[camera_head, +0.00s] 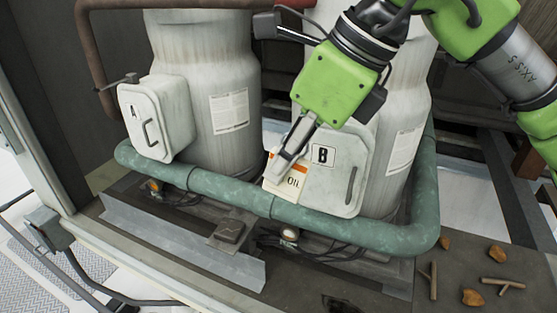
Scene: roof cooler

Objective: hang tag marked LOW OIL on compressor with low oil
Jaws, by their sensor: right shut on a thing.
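Two pale grey compressors stand side by side, compressor A (222,65) on the left and compressor B (404,100) on the right. Each has a white lettered box on its front, box A (157,118) and box B (338,178). My right gripper (279,168) comes down from the upper right, in front of compressor B. It is shut on the tag (287,183), a cream card with an orange band. The letters "OIL" show, and the rest is hidden behind the fingers. The tag is at the left edge of box B, just above the green pipe. My left gripper is not in view.
A green pipe (225,191) runs around the front of both compressors. A brown pipe (88,50) stands at the left. A round sight glass (290,234) sits low under B, another (153,186) under A. Leaves and twigs (473,297) lie at lower right.

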